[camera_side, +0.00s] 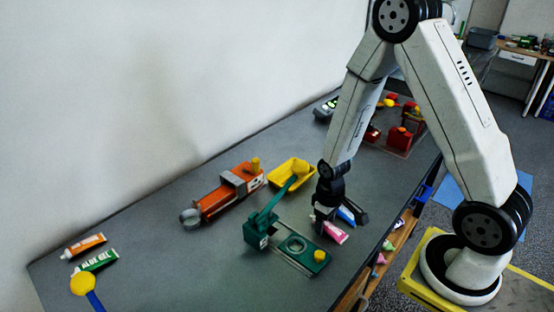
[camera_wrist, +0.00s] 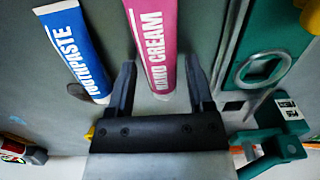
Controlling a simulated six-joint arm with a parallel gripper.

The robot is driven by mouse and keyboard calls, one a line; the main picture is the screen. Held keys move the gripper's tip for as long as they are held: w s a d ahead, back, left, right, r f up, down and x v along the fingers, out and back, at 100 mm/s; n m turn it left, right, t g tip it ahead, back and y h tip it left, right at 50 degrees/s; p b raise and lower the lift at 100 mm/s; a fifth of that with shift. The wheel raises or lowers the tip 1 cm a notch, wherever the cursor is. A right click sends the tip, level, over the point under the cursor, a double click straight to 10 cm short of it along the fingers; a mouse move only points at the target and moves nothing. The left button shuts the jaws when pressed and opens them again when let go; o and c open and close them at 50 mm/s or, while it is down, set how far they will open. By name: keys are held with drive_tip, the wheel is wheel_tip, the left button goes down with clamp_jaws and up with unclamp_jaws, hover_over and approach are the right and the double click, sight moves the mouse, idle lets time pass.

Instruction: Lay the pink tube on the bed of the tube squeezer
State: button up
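The pink tube, labelled hand cream, lies on the grey table in the side view (camera_side: 330,231). It also shows in the wrist view (camera_wrist: 154,40), where its lower end appears between my fingers. My gripper (camera_side: 340,216) is low over the tube, fingers pointing down; in the wrist view (camera_wrist: 160,68) its fingers are apart, with a gap on each side of the tube. I cannot tell how far down they reach around it. A green lever device (camera_side: 262,229) and an orange device with a grey clamp (camera_side: 216,200) stand left of the gripper; which one is the squeezer is unclear.
A blue toothpaste tube (camera_wrist: 72,45) lies close beside the pink one. A yellow tray (camera_side: 283,181) is behind the green device. Orange (camera_side: 83,245) and green (camera_side: 96,261) tubes and a yellow-headed tool (camera_side: 84,284) lie at the far left. The table's front edge is near my gripper.

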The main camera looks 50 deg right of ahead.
sight(325, 228)
drive_tip(key=c, duration=0.6)
drive_tip(key=shift+r, duration=0.15)
drive_tip(key=shift+r, duration=2.4)
drive_tip(key=shift+r, duration=0.15)
wheel_tip(325, 228, up, 10)
drive_tip(key=w+a+r+n, duration=0.1)
drive_tip(key=w+a+n, duration=0.3)
drive_tip(key=w, duration=0.5)
drive_tip(key=w+a+r+n, duration=0.1)
drive_tip(key=w+a+n, duration=0.1)
drive_tip(key=w+n, duration=0.5)
drive_tip(key=w+a+f+n, duration=0.2)
drive_tip(key=w+a+n, duration=0.5)
drive_tip(key=w+a, duration=0.4)
drive_tip(key=shift+w+d+f, duration=0.15)
drive_tip(key=shift+d+f, duration=0.1)
drive_tip(key=shift+f, duration=0.55)
drive_tip(key=shift+w+d+f, duration=0.1)
drive_tip(key=shift+d+f, duration=0.15)
drive_tip(key=shift+f, duration=0.55)
drive_tip(key=shift+w+d+f, duration=0.15)
drive_tip(key=shift+d+f, duration=0.1)
drive_tip(key=shift+f, duration=0.55)
